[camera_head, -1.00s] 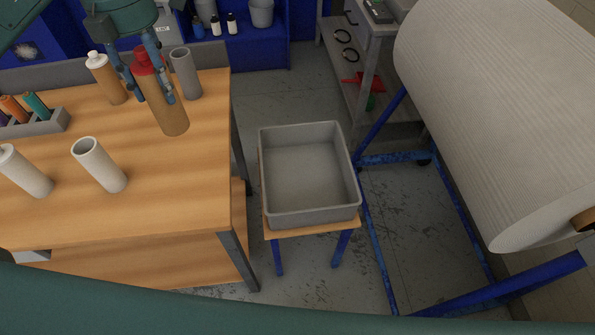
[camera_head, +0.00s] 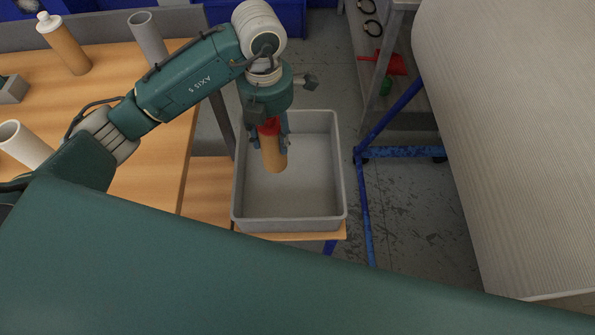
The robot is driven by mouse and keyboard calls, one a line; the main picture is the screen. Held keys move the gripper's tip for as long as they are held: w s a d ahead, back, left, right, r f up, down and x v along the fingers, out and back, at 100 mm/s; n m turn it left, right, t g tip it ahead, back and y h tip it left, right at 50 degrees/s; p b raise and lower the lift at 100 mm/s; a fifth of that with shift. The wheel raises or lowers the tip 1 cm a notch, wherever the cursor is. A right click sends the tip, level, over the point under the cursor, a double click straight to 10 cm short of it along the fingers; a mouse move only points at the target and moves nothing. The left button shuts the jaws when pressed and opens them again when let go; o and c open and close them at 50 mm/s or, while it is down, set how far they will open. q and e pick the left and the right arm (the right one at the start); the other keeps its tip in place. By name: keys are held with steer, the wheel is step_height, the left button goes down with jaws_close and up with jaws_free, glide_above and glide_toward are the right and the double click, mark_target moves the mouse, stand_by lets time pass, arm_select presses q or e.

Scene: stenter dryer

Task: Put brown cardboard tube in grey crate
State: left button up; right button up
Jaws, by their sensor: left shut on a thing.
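My left gripper (camera_head: 268,138) points down over the grey crate (camera_head: 240,195) and is shut on a brown cardboard tube (camera_head: 274,158). The tube hangs upright with its red top between the fingers. Its lower end shows against the crate's inside; how high it is above the crate floor is hard to tell. The crate is otherwise empty where I can see. The gripper hides part of its back wall. My right gripper is not in view.
The crate rests on a small wooden-topped stand (camera_head: 320,237) with blue legs. On the wooden table (camera_head: 120,110) at left stand a white-capped brown bottle (camera_head: 64,45), a grey tube (camera_head: 147,40) and a pale tube (camera_head: 22,143). A large fabric roll (camera_head: 500,130) is at right.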

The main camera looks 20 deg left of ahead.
arm_select(q)
step_height(320, 180, down, 20)
steer(key=p, duration=0.2)
steer(key=shift+s, duration=0.15)
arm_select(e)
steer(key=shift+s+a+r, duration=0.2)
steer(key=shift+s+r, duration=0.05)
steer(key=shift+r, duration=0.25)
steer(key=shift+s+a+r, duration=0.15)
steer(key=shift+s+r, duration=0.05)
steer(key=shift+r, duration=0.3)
arm_select(q)
steer(key=shift+f, duration=0.2)
steer(key=o, duration=1.2)
steer(key=shift+o, duration=0.2)
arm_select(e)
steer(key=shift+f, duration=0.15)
arm_select(q)
steer(key=shift+r, duration=0.15)
